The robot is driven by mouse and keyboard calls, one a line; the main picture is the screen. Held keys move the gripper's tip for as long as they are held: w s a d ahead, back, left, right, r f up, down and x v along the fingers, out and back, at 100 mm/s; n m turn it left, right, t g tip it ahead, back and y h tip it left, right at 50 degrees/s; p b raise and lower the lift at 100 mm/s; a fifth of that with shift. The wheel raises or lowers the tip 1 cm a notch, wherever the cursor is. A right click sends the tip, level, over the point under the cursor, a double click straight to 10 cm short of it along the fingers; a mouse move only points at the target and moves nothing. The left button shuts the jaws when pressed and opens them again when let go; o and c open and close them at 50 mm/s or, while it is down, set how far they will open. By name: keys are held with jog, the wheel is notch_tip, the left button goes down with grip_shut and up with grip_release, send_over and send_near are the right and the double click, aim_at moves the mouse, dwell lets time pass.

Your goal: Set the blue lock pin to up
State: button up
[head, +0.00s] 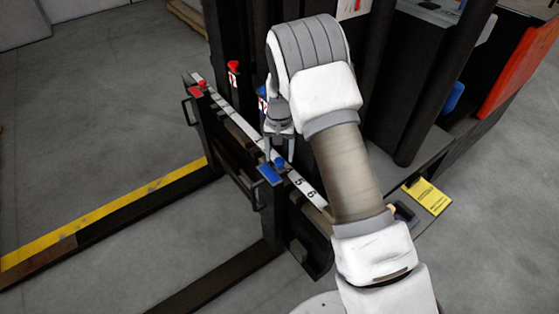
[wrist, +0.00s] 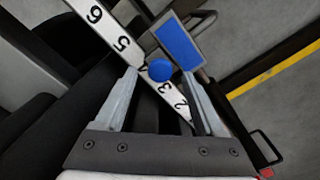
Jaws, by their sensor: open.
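The blue lock pin (head: 279,162) has a round knob on top and sits on the numbered white scale strip of the forklift carriage, beside a blue plate (head: 270,175). In the wrist view the pin's knob (wrist: 160,70) shows between the fingertips, near the digits 3 and 5, with the blue plate (wrist: 179,43) just beyond it. My gripper (head: 279,152) points down over the pin with its fingers open, one on each side of the knob. It also shows in the wrist view (wrist: 160,76). I cannot tell whether the fingers touch the knob. The pin's shaft is hidden.
A red pin (head: 202,84) with a red plate (head: 196,92) stands at the strip's far end. Another red knob (head: 234,66) is on the mast behind. Dark forks extend left beside a yellow floor line (head: 110,215). The mast uprights are close to my arm.

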jog(key=shift+f, duration=0.9)
jog(key=shift+c, duration=0.3)
grip_shut()
jog(key=shift+r, duration=0.1)
dwell(0.5)
